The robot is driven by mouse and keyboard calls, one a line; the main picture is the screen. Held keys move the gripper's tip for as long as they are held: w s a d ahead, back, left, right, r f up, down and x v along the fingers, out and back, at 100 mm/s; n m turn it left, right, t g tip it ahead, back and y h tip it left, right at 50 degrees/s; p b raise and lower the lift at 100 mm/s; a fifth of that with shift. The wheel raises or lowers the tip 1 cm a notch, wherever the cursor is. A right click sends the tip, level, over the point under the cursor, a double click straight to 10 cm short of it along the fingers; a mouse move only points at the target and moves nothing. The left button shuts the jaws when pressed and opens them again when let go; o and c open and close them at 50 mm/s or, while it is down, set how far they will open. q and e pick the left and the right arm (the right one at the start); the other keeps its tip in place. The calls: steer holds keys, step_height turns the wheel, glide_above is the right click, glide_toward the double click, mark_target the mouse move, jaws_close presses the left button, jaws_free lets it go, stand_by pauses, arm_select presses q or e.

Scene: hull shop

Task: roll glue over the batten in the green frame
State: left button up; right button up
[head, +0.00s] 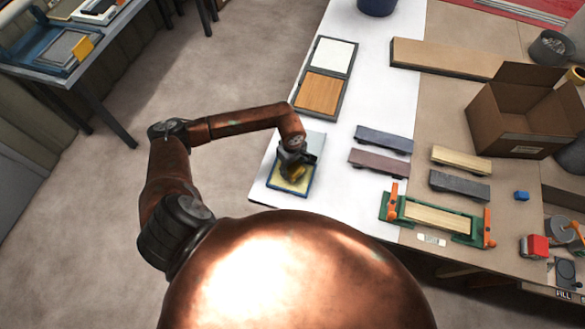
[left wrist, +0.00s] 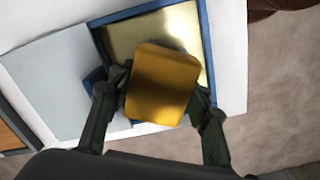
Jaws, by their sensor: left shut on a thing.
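The glue tray (head: 287,194) has a blue rim and a pale yellow floor and lies at the near left corner of the white table part. In the left wrist view the blue rim (left wrist: 208,42) surrounds a shiny yellow surface. My left gripper (head: 297,168) is over the tray, shut on the glue roller, of which a rounded amber-yellow block (left wrist: 163,85) shows between the fingers. Whether the roller touches the tray floor is hidden. The green frame (head: 461,236) stands to the right with orange end clamps, and a pale wooden batten (head: 436,217) lies in it. My right gripper is not in view.
Several loose battens lie behind the frame, among them a dark blue one (head: 384,139), a mauve one (head: 378,163) and a pale one (head: 460,159). A two-panel tray (head: 335,62) lies farther back. A cardboard box (head: 515,123) stands at the right. White table is bare between tray and frame.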

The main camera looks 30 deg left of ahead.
mark_target(292, 166)
arm_select(q)
steer(key=shift+r+p, duration=1.35)
steer(key=shift+r, duration=1.95)
